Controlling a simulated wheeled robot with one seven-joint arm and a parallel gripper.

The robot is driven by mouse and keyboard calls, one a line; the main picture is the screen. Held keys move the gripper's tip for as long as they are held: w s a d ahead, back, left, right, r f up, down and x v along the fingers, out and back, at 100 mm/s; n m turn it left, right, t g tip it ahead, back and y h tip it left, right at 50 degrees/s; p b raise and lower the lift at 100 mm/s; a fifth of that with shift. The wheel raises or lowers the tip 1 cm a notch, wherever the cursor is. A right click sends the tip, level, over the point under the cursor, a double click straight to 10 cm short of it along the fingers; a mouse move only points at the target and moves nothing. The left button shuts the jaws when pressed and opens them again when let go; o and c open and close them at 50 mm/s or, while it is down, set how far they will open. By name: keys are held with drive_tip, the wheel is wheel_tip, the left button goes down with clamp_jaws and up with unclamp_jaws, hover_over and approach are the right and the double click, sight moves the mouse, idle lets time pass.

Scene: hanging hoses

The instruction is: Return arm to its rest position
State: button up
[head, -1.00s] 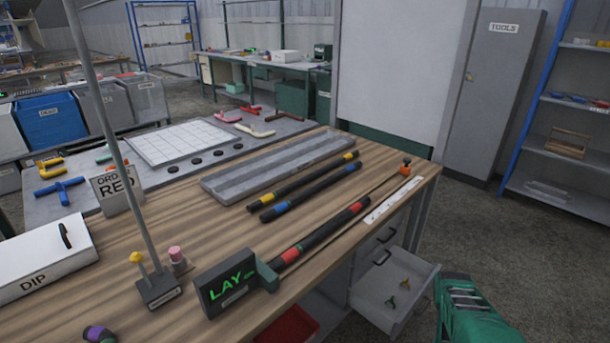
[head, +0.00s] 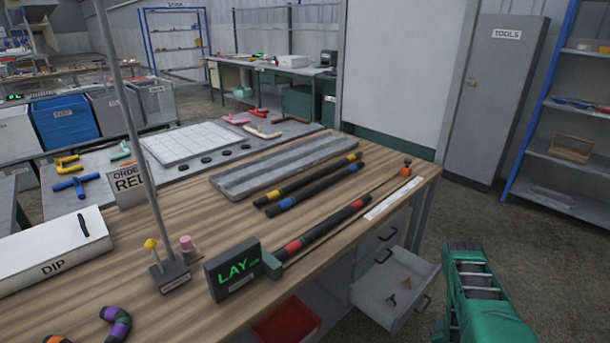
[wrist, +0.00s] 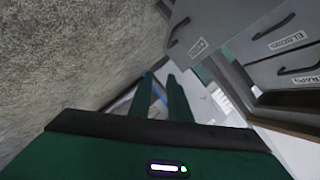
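My green arm (head: 480,300) shows at the lower right of the head view, beside the workbench and to the right of its open drawer. In the wrist view my gripper (wrist: 160,78) shows two green fingers with a gap between them and nothing held. Past the fingertips are blurred blue and grey shapes that I cannot make out. The drawer fronts labelled "ELBOWS" (wrist: 289,37) and another drawer front (wrist: 190,30) are on the right of the wrist view, and the concrete floor (wrist: 70,60) is on the left.
The wooden workbench (head: 330,150) carries dark hoses (head: 310,190) with coloured bands, a grey trough (head: 280,168) and a "LAY" sign (head: 232,270). The open drawer (head: 385,300) juts out near my arm. Open floor (head: 475,215) lies between bench, tools cabinet (head: 495,110) and shelf rack (head: 565,150).

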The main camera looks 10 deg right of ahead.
drive_tip(key=w+d+r+n+g+y, duration=0.1)
drive_tip(key=w+r+n, duration=0.1)
drive_tip(key=w+r, duration=0.5)
drive_tip(key=w+d+r+n+g+y, duration=0.1)
drive_tip(key=w+d+r+n, duration=0.1)
drive_tip(key=w+r, duration=0.5)
drive_tip(key=s+a+r+n+g+y, duration=0.1)
drive_tip(key=s+a+r+g, duration=0.1)
drive_tip(key=r, duration=1)
drive_tip(key=s+a+r+n+g, duration=0.1)
drive_tip(key=s+a+r, duration=0.15)
drive_tip(key=r, duration=0.85)
drive_tip(key=s+a+r+n+g+y, duration=0.1)
drive_tip(key=s+a+r+g, duration=0.1)
drive_tip(key=s+a+r, duration=0.45)
drive_tip(key=s+a+r+n+g+y, duration=0.1)
drive_tip(key=s+a+r, duration=0.3)
drive_tip(key=s+r, duration=0.5)
drive_tip(key=s+a+r+n+g+y, duration=0.1)
drive_tip(key=s+a+r+g, duration=0.1)
drive_tip(key=s+a+r, duration=0.55)
drive_tip(key=s+a+r+g+y, duration=0.1)
drive_tip(key=s+a, duration=0.1)
drive_tip(key=s, duration=0.5)
drive_tip(key=s+a+n+y, duration=0.1)
drive_tip(key=s+a, duration=0.2)
drive_tip(key=s, duration=0.4)
drive_tip(key=shift+r+g, duration=0.4)
drive_tip(key=shift+s, duration=0.1)
